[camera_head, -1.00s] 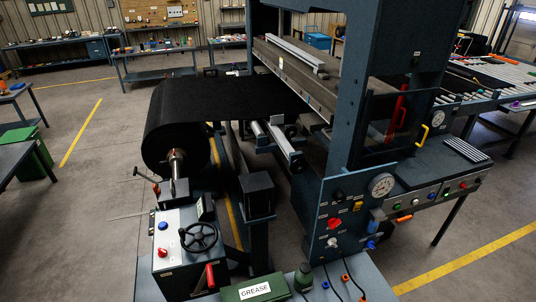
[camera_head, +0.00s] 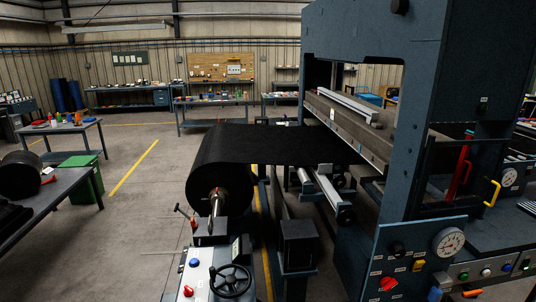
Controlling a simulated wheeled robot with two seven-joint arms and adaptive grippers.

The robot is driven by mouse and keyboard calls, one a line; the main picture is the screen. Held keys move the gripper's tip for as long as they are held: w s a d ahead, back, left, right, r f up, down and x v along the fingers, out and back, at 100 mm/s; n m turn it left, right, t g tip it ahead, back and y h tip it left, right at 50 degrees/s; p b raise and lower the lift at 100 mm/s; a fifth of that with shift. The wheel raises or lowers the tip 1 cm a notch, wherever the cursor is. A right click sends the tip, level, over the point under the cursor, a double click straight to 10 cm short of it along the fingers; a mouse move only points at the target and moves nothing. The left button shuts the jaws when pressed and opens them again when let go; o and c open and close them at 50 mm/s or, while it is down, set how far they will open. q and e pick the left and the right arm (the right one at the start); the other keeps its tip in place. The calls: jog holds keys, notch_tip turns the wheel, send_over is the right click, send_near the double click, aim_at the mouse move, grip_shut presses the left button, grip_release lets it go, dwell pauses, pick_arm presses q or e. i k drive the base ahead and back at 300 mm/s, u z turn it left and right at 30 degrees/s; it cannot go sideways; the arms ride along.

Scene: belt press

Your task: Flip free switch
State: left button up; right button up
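Neither of my grippers is in view. I cannot tell which control is the free switch, because the labels are too small to read. A press panel (camera_head: 375,262) at the lower right carries a black knob (camera_head: 397,249), a yellow switch (camera_head: 418,265), a red knob (camera_head: 388,283) and a round gauge (camera_head: 448,242). A grey control box (camera_head: 211,272) at the bottom centre carries a blue button (camera_head: 194,263), a red control (camera_head: 187,291) and a black handwheel (camera_head: 231,281). The frame's bottom edge cuts off its lower part.
A large black belt roll (camera_head: 218,178) feeds into the blue press frame (camera_head: 412,165). A side console (camera_head: 490,270) with several buttons is at the right. A table (camera_head: 62,190) and green bin (camera_head: 84,178) stand left. Floor between them and the roll is clear.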

aim_at(418, 264)
jog(key=z, duration=1.25)
